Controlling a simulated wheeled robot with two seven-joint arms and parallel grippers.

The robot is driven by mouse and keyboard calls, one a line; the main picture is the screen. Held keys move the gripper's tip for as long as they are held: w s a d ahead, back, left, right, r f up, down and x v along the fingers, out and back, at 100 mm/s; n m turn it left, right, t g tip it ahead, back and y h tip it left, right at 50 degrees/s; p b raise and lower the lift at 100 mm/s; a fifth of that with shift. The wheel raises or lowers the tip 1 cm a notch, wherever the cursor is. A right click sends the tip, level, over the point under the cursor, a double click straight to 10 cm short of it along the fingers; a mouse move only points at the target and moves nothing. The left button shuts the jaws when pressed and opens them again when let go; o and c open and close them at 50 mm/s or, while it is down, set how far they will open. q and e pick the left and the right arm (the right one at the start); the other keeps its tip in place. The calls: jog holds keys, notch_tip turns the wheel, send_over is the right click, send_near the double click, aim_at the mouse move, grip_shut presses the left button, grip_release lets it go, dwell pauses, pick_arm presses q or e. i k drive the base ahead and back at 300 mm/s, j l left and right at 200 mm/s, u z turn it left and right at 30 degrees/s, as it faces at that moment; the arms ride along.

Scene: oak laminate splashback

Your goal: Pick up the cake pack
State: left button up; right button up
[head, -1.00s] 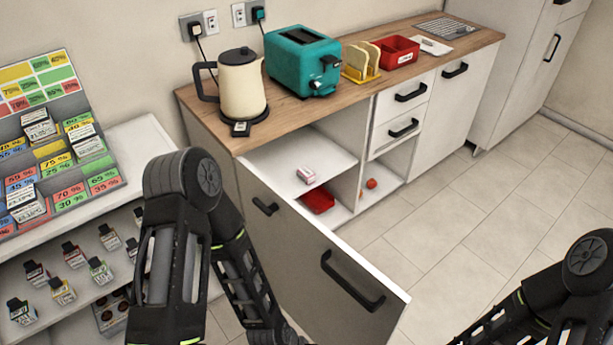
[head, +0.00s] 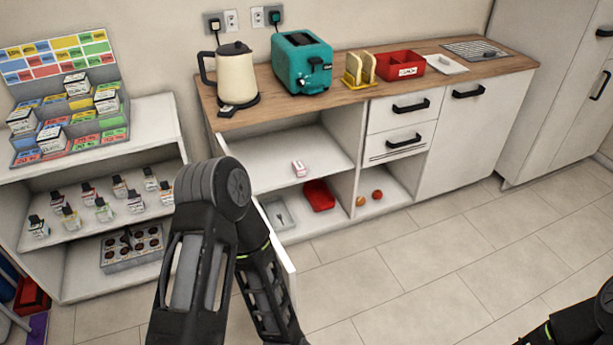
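A small pink and white pack (head: 299,168), the likely cake pack, lies on the upper shelf (head: 318,150) inside the open base cabinet under the counter. It is small in view, and its label cannot be read. My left arm comes up in front of the cabinet's left side, with its gripper out of frame below. Only part of my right arm shows at the bottom right corner, and its gripper is out of frame. The cabinet door (head: 283,253) stands open, seen nearly edge-on and partly hidden behind my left arm.
Below the pack are a red tray (head: 318,195) and a grey tray (head: 276,213). The counter (head: 430,75) holds a kettle (head: 237,75), a teal toaster (head: 302,62) and a red box (head: 400,64). A display shelf (head: 150,120) stands left. The tiled floor (head: 430,250) is clear.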

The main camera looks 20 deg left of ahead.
aim_at(300, 170)
jog(key=i+l+u, duration=0.25)
jog(key=i+l, duration=0.15)
jog(key=l, duration=0.25)
jog(key=i+l+u, duration=0.1)
jog(key=l, duration=0.25)
jog(key=i+l+u, duration=0.1)
jog(key=i+l, duration=0.15)
jog(key=i+l+u, duration=0.1)
jog(key=l, duration=0.35)
jog(key=i+l+u, duration=0.15)
jog(key=l, duration=0.25)
jog(key=i+l, duration=0.15)
jog(key=i, duration=0.2)
jog(key=i+l+u, duration=0.1)
jog(key=i, duration=0.25)
jog(key=i+j, duration=0.15)
jog(key=i, duration=0.3)
